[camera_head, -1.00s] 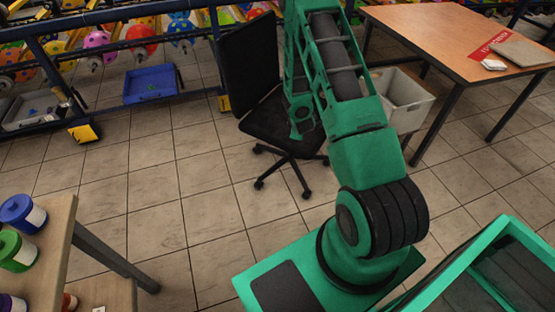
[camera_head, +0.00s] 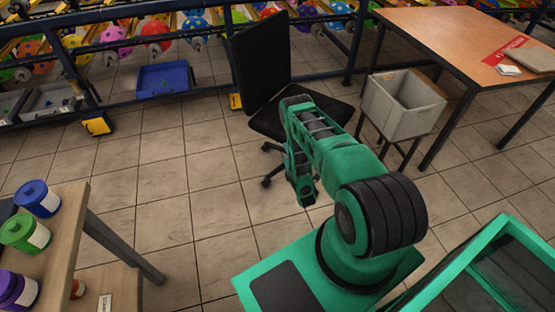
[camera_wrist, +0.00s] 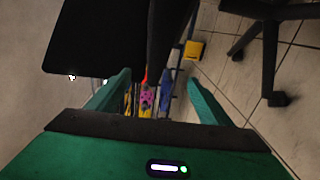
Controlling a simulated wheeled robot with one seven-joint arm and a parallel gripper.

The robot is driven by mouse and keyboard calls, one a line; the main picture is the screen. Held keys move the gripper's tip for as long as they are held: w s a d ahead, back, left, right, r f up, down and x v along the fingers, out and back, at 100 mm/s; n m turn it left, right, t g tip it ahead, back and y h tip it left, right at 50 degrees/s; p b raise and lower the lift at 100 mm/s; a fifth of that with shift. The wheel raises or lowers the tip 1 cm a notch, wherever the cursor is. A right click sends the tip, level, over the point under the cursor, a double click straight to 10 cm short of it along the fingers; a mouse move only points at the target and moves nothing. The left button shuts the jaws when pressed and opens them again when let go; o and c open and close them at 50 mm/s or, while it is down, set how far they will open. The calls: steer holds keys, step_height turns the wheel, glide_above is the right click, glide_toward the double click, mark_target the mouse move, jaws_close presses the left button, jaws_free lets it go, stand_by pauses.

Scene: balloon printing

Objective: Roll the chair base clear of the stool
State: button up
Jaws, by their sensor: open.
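The black office chair has an upright backrest (camera_head: 260,60), a flat seat (camera_head: 268,124) and a wheeled base (camera_head: 268,181) partly hidden behind my arm. My gripper (camera_head: 304,199) hangs low in front of the chair, pointing down in the head view. In the tilted wrist view, my gripper (camera_wrist: 157,77) is open with nothing between its fingers. There, the chair backrest (camera_wrist: 105,38) fills the upper left and the chair base (camera_wrist: 268,50) shows at the upper right, apart from the fingers.
The grey bin (camera_head: 395,115) sits beside a wooden table (camera_head: 440,30). A blue crate (camera_head: 163,80) lies under the balloon rack (camera_head: 130,50). A bench with paint pots (camera_head: 37,199) stands at left. Tiled floor (camera_head: 175,200) is clear left of the chair.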

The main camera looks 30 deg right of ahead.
mark_target(281, 143)
steer(key=shift+w, duration=0.1)
steer(key=shift+d, duration=0.1)
steer(key=x, duration=1)
steer(key=shift+w+d+r, duration=0.1)
steer(key=shift+w+r, duration=0.15)
steer(key=shift+w, duration=0.15)
jaws_close()
